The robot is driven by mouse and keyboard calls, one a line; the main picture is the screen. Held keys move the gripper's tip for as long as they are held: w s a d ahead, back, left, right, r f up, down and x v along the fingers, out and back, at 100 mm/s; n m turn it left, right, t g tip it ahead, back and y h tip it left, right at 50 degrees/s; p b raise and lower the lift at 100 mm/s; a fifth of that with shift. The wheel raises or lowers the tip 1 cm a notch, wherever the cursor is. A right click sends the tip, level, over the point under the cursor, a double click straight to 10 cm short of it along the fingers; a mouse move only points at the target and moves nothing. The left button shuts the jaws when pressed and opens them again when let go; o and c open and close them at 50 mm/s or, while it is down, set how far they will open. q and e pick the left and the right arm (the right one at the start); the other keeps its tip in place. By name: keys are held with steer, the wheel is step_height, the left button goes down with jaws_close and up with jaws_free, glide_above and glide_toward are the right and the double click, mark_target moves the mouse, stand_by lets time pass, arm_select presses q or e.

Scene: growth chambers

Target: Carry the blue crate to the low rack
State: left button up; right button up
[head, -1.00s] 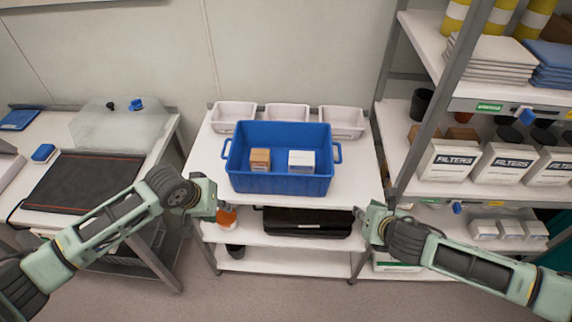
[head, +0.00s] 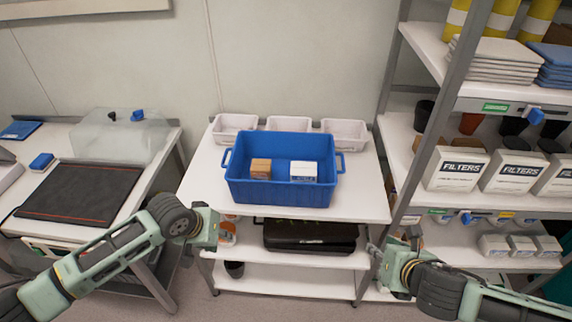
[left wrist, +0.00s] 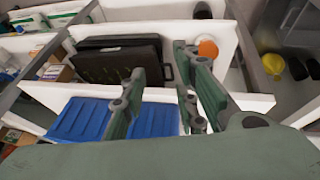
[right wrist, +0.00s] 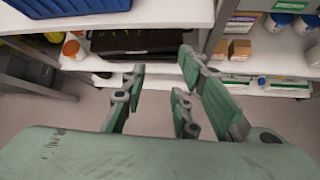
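The blue crate (head: 280,193) stands upright on the top of a white shelved bench (head: 355,206). It holds a brown box (head: 260,169) and a white box (head: 303,172). Its two side handles stick out left and right. The crate also shows in the left wrist view (left wrist: 78,120) and at the top of the right wrist view (right wrist: 75,6). My left gripper (head: 213,230) is open and empty, in front of and below the crate's left side. My right gripper (head: 376,254) is open and empty, lower, at the bench's front right. Neither touches the crate. I cannot tell which furniture is the low rack.
Several white bins (head: 343,133) stand close behind the crate. A black case (head: 310,236) lies on the shelf below. A tall rack (head: 428,136) with filter boxes (head: 455,168) stands close on the right. A table with a dark mat (head: 80,191) is at left. Floor shows in front.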

steer(key=v, duration=0.4)
steer(key=shift+r, duration=0.1)
steer(key=shift+w, duration=0.1)
